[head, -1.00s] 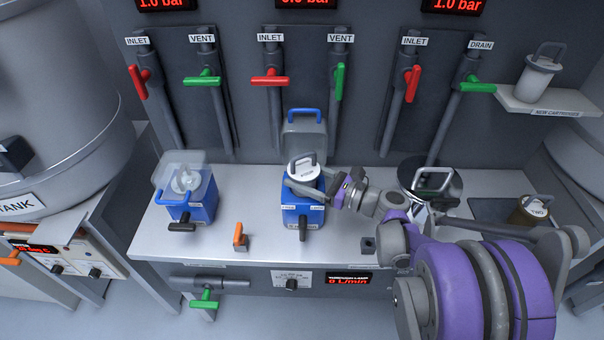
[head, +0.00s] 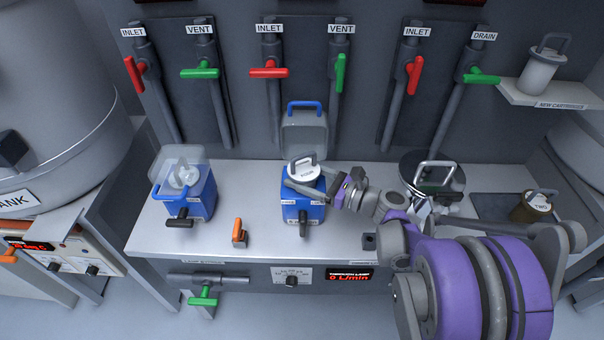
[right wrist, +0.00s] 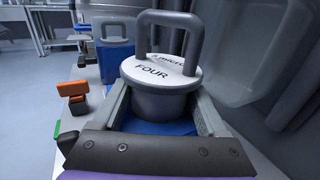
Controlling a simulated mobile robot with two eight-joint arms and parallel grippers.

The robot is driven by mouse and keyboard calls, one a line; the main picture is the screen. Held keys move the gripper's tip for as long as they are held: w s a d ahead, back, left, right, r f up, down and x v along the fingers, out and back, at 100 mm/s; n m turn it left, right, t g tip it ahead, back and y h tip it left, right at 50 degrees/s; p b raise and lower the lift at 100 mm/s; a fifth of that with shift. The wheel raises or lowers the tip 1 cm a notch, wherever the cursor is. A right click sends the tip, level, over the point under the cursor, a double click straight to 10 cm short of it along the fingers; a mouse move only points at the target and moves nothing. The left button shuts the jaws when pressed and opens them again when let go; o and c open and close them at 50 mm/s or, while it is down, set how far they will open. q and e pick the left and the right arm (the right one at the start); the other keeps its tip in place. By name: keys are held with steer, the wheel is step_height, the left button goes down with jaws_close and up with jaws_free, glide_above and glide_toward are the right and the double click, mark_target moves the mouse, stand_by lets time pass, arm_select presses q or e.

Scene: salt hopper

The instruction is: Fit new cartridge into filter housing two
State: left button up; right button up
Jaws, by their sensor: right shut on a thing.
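A white-topped cartridge marked FOUR (head: 304,171), with a grey loop handle, stands upright at the mouth of the middle blue filter housing (head: 303,214). Its lower part is hidden in the housing. The housing's clear lid (head: 305,135) with a blue handle is swung up behind it. My right gripper (head: 312,188) is shut on the cartridge FOUR. In the right wrist view the gripper's fingers (right wrist: 158,118) lie on both sides of the cartridge (right wrist: 160,88), just above the blue housing (right wrist: 165,128). My left gripper is not in view.
A second blue housing (head: 203,203) stands left, its lid over a cartridge. An orange-handled valve (head: 239,234) stands between the housings. A dark cartridge marked TWO (head: 536,207) stands at right. A shelf (head: 555,97) holds another cartridge (head: 541,68). Red and green valve handles line the wall.

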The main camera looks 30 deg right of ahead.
steer(key=shift+f+b, duration=0.35)
steer(key=shift+f, duration=0.2)
steer(key=o, duration=1.5)
steer(key=shift+v, duration=3)
steer(key=shift+r, duration=0.1)
step_height(320, 180, up, 10)
steer(key=p, duration=0.4)
